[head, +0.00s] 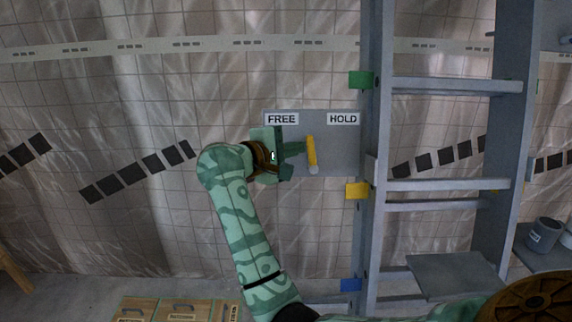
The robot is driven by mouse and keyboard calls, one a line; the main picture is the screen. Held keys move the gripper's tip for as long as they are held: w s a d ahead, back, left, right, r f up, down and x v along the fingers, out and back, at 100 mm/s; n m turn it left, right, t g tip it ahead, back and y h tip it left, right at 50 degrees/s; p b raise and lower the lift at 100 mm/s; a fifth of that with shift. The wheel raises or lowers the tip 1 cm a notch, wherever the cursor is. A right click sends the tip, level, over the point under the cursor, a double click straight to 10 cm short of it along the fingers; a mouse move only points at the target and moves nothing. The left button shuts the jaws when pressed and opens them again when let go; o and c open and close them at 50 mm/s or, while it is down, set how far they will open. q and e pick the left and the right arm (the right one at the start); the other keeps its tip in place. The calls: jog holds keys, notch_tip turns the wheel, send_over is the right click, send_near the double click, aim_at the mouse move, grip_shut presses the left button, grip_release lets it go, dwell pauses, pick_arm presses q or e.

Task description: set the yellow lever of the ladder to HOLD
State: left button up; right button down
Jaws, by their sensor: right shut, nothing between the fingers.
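The yellow lever (311,150) stands nearly upright on a grey plate (338,158) beside the ladder (370,235), with a pale round end at its bottom. Its top leans slightly left and lies between the FREE label (282,119) and the HOLD label (343,119). My right gripper (301,148) is shut and empty, its fingertips at the left side of the lever. I cannot tell whether they touch it. My left gripper is not in view.
The ladder has green (361,80), yellow (357,191) and blue (350,285) tabs on its left rail. A grey cup (543,234) stands at the right. Wooden boxes (178,309) lie at the bottom left. A tiled, sheet-covered wall (120,110) is behind.

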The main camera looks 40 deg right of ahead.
aim_at(311, 143)
jog(key=m+y, duration=0.1)
jog(key=s+d+r+m+y, duration=0.1)
jog(key=d+m+y+b, duration=0.1)
jog(key=m, duration=0.1)
jog(key=shift+s+d+r+g+y, duration=0.2)
jog(key=shift+s+g+y, duration=0.1)
jog(key=shift+g, duration=0.1)
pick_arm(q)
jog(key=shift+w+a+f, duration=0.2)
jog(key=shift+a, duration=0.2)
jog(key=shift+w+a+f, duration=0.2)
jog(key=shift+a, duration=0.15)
pick_arm(e)
jog(key=shift+s+d+r+m+y, duration=0.1)
jog(key=shift+s+d+m+y, duration=0.5)
jog(key=shift+m+y, duration=0.4)
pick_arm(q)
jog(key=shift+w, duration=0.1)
